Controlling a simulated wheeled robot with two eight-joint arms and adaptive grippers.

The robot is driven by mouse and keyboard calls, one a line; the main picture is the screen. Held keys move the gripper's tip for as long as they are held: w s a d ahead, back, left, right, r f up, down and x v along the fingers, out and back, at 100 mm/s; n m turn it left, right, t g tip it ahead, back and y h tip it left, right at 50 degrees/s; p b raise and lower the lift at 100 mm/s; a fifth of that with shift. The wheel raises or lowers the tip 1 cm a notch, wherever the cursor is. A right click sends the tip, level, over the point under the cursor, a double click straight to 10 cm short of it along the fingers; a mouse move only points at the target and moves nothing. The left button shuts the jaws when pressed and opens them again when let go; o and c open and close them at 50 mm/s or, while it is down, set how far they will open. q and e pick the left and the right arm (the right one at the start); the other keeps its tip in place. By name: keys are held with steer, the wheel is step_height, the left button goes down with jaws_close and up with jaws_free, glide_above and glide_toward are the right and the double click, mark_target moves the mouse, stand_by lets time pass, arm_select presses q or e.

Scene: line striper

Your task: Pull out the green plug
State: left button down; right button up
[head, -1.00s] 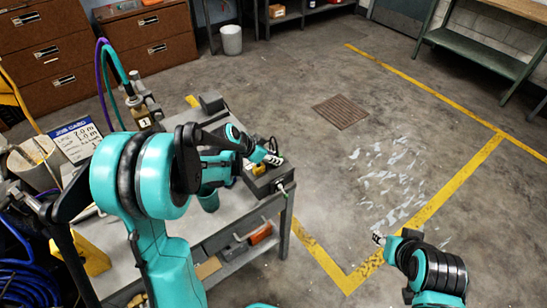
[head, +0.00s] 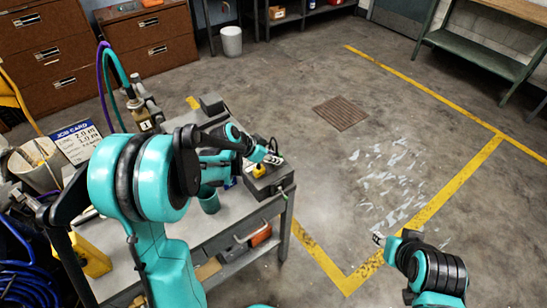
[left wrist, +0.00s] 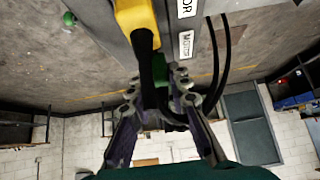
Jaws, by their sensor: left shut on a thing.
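The green plug (left wrist: 161,66) shows in the left wrist view between my left fingertips, partly hidden by them and a black cable. It is close against the grey box face (left wrist: 180,68); I cannot tell how deep it sits. My left gripper (left wrist: 165,82) is shut on it. In the head view my left gripper (head: 270,158) is over the grey box (head: 268,184) at the cart's right end, and the plug is hidden there. A yellow plug (left wrist: 138,18) stands beside it. My right gripper (head: 379,238) is low at the right, away from the cart; its fingers are too small to judge.
Black cables (left wrist: 214,70) loop near my left fingers. A green knob (left wrist: 69,18) projects from the box side. Open floor lies right of the cart.

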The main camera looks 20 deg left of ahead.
arm_select(q)
steer(key=shift+r+p, duration=1.2)
steer(key=shift+r, duration=0.55)
steer(key=shift+f, duration=0.1)
